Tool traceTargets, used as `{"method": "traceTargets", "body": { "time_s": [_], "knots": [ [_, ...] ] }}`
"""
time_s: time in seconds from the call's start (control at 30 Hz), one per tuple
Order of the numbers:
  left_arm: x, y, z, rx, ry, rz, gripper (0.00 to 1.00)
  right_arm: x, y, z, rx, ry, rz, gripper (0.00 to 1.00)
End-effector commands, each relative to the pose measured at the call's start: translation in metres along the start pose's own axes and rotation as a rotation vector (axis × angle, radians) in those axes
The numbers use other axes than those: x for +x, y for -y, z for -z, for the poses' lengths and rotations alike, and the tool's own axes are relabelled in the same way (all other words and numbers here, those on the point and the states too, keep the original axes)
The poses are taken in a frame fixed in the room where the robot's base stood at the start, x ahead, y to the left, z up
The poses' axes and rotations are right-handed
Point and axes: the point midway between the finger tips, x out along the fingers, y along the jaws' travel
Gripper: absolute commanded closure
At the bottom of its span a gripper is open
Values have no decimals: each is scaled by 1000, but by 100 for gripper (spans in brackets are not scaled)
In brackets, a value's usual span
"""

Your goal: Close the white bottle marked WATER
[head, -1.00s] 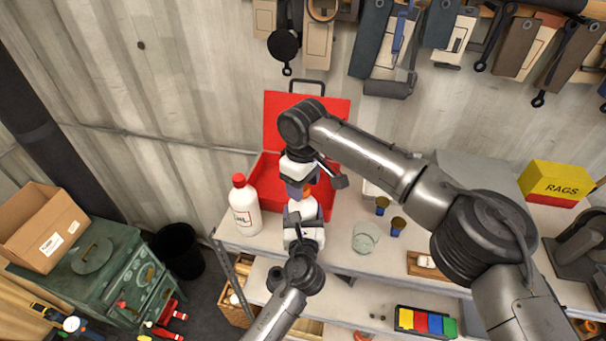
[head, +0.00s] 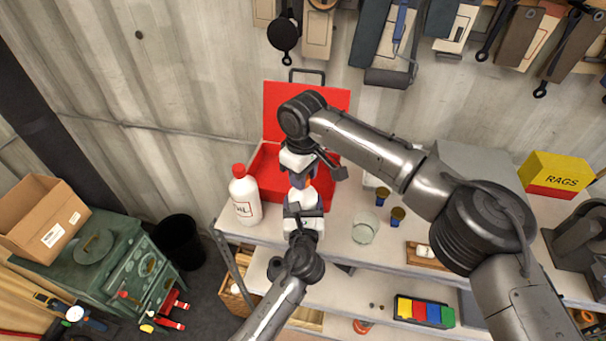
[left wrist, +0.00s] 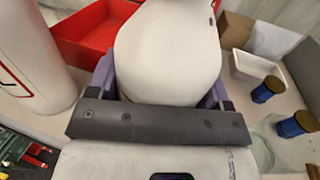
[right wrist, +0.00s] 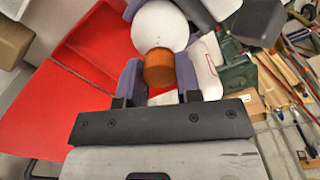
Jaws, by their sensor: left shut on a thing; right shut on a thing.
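The white bottle (head: 304,195) is held upright in my left gripper (head: 303,209) above the front of the bench. Its rounded white body fills the middle of the left wrist view (left wrist: 168,50); its marking is not readable. My right gripper (head: 300,182) comes down from above and is shut on an orange cap (right wrist: 159,68). In the right wrist view the cap lies against the bottle's white top (right wrist: 160,26), in line with it. I cannot tell whether the cap is seated on the neck. The fingers and arms hide most of the bottle in the head view.
A white bottle with a red cap (head: 245,200) stands just left of my grippers. An open red toolbox (head: 262,165) is behind them. A glass jar (head: 365,228) and two small blue jars with brown lids (head: 397,216) stand to the right.

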Motion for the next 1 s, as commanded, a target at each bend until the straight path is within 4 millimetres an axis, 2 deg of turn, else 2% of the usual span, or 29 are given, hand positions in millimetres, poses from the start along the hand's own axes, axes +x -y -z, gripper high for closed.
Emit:
{"method": "traceTargets", "body": {
  "time_s": [0.13, 0.43, 0.6, 0.63, 0.9, 1.0],
  "knots": [
    [0, 0, 1, 0, -1, 0, 93, 1, 0, 0, 153, -1, 3, 97],
    [0, 0, 0, 0, -1, 0, 93, 1, 0, 0, 695, -1, 3, 97],
    [0, 0, 0, 0, -1, 0, 93, 0, 0, 0, 719, -1, -1, 97],
    [0, 0, 0, 0, -1, 0, 93, 0, 0, 0, 718, -1, -1, 67],
    [0, 0, 0, 0, -1, 0, 93, 0, 0, 0, 716, -1, -1, 41],
    [0, 0, 0, 0, -1, 0, 93, 0, 0, 0, 715, -1, -1, 39]
  ]
}}
